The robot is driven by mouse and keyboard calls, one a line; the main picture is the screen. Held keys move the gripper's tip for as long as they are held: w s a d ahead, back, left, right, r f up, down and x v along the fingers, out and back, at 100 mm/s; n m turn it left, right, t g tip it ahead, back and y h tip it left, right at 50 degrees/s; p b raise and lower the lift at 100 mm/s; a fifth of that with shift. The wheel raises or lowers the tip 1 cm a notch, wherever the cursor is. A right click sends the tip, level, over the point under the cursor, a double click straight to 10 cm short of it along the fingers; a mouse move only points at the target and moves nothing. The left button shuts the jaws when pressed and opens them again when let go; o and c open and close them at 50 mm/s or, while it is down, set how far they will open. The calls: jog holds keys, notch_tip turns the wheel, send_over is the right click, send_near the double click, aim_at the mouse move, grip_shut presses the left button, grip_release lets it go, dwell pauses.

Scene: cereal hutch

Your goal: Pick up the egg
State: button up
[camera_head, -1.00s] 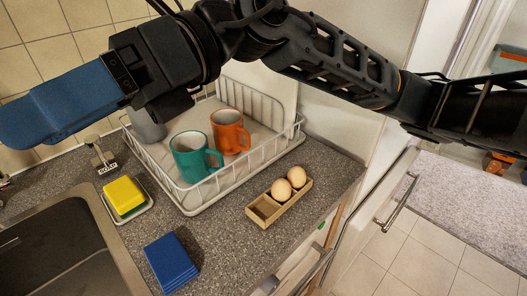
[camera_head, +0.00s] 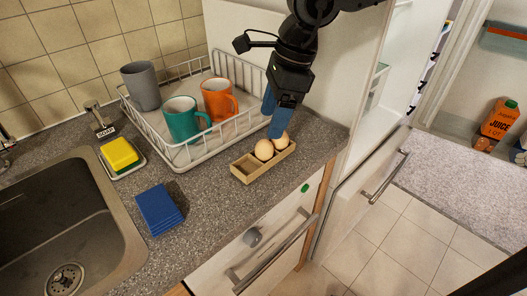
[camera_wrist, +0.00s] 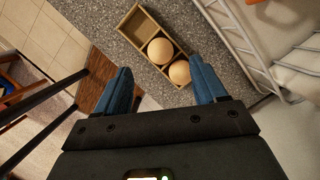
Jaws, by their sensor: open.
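Two brown eggs sit side by side in a small wooden tray (camera_head: 243,174) on the grey counter. The nearer egg is the left one (camera_head: 264,149) in the head view. The other egg (camera_head: 281,142) is partly hidden by my gripper (camera_head: 274,122), which hangs above the tray's far end. In the wrist view both eggs show, one at the middle of the tray (camera_wrist: 160,51) and one at its end (camera_wrist: 180,72). My gripper (camera_wrist: 162,85) is open, its blue fingers spread on either side, with nothing between them. The tray's remaining compartment is empty.
A dish rack (camera_head: 197,155) with a teal mug (camera_head: 181,120), an orange mug (camera_head: 216,99) and a grey cup (camera_head: 141,86) stands left of my gripper. Blue cloths (camera_head: 158,209), a yellow sponge (camera_head: 119,154) and the sink lie further left. A tall white panel stands behind.

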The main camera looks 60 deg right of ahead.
aim_at(266, 141)
jog(key=shift+p+x, duration=0.65)
jog(key=shift+x, duration=2.65)
jog(key=shift+s+d, duration=0.1)
jog(key=shift+s, duration=0.05)
jog(key=shift+c, duration=0.2)
jog(key=c, duration=0.8)
